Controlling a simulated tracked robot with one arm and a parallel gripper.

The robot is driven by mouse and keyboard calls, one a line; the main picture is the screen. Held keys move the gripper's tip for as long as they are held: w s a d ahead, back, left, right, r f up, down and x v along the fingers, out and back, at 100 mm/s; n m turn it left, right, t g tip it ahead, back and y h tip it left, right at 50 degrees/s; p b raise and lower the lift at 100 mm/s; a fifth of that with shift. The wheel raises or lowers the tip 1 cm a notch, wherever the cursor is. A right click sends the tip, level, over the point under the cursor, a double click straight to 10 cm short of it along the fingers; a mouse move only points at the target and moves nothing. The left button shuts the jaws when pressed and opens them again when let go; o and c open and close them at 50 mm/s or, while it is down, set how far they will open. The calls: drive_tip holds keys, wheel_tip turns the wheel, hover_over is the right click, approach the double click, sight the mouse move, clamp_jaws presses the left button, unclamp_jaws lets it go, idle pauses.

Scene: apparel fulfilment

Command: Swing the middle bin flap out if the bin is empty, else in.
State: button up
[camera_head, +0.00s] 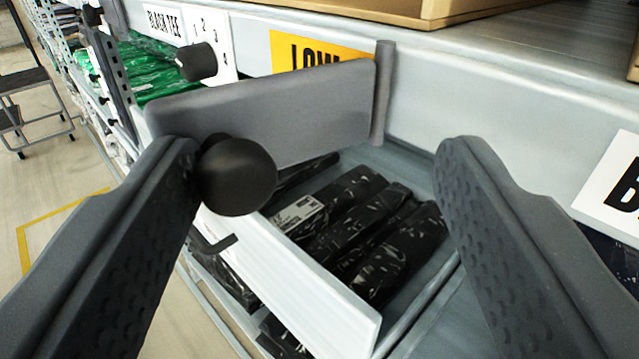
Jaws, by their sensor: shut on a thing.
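The bin flap (270,112) is a grey panel on an upright hinge post (383,95). It stands across the upper part of the middle bin, under a partly covered yellow label (300,48). A round black knob (237,177) sits on its near face. The bin (320,285) has a white front lip and holds several black wrapped packages (365,225), one with a white label. The flap hides the bin's back.
The left bin holds green packages (105,68) under a "BLACK TEE" label (165,22), with another black knob (197,62) nearby. A cardboard box (400,8) stands on the shelf above. A right label (615,185) is cut off. A step ladder (35,115) stands on the aisle floor.

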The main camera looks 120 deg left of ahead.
drive_tip(key=shift+w+a+r, duration=0.1)
drive_tip(key=shift+w, duration=0.15)
drive_tip(key=v, duration=1.4)
